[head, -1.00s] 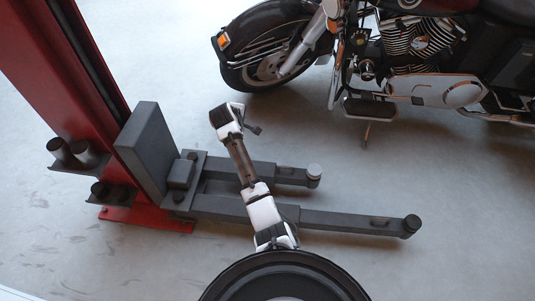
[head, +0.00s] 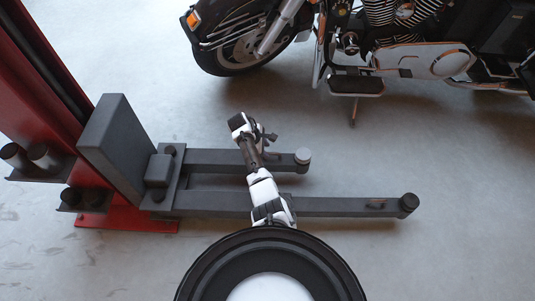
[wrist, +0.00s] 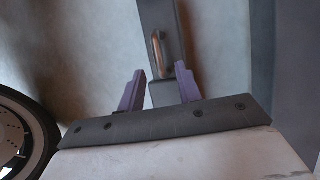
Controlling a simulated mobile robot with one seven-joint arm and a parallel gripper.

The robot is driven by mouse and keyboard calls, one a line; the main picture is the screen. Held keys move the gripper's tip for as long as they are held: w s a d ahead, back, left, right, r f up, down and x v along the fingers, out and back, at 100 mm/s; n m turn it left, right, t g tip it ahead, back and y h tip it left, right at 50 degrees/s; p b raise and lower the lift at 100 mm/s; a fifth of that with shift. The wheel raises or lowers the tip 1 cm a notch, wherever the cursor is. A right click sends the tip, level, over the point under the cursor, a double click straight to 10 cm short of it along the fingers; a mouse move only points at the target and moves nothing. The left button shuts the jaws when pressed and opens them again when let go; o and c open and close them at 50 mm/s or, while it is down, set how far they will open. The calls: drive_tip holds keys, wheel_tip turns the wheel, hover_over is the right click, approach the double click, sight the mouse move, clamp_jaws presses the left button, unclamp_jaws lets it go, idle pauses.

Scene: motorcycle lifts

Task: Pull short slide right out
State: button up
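The short lift arm (head: 230,156) is the dark grey upper one of two, with a round pad (head: 303,155) at its right end. My gripper (head: 269,138) is over this arm, just left of the pad, and covers part of it. In the wrist view, a dark grey slide bar (wrist: 170,22) carries a copper-brown handle (wrist: 156,52). My gripper (wrist: 160,71) shows there with two purple fingers apart and nothing between them. The handle appears just beyond the fingertips, roughly in line with the gap. I cannot tell its distance from them.
The longer lift arm (head: 335,206) runs below, with its own small handle (head: 376,204) and end pad (head: 409,202). A red post (head: 40,70) and grey carriage block (head: 118,145) stand left. A motorcycle (head: 400,50) stands behind. The floor at right is clear.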

drive_tip(key=shift+b+x, duration=0.45)
drive_tip(key=shift+x, duration=1.15)
clamp_jaws()
